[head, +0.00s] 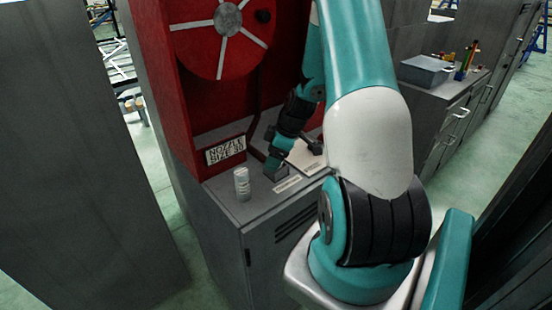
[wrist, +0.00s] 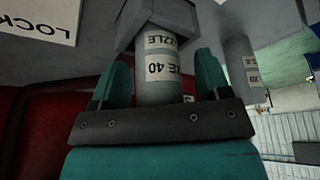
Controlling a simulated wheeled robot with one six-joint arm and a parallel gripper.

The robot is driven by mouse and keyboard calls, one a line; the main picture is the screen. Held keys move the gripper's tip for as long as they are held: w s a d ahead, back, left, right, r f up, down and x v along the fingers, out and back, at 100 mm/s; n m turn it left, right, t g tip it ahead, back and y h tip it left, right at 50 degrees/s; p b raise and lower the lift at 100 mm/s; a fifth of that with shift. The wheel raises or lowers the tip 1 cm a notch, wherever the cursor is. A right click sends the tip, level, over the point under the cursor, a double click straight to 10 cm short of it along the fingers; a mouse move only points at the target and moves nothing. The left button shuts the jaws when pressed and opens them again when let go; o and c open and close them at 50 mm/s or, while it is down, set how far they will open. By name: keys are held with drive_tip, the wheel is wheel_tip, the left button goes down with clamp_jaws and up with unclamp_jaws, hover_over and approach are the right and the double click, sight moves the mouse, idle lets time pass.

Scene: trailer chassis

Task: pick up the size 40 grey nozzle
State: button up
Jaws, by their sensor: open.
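The size 40 grey nozzle (wrist: 158,88) shows in the wrist view, a grey cylinder with a wider angular end and a white label reading 40 upside down. My gripper (wrist: 161,72) is open, with one teal finger on each side of the nozzle and a visible gap on both sides. In the head view my gripper (head: 273,165) is low over the grey cabinet top. The nozzle there is mostly hidden by the gripper.
Another grey labelled cylinder (head: 242,184) stands on the cabinet top (head: 225,198), left of my gripper; one also shows in the wrist view (wrist: 238,68). A red housing with a nozzle sign (head: 226,150) rises behind. A grey bin (head: 426,70) sits on a cabinet at right.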

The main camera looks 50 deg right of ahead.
drive_tip(key=c, duration=1)
drive_tip(key=shift+c, duration=0.7)
drive_tip(key=shift+r, duration=0.1)
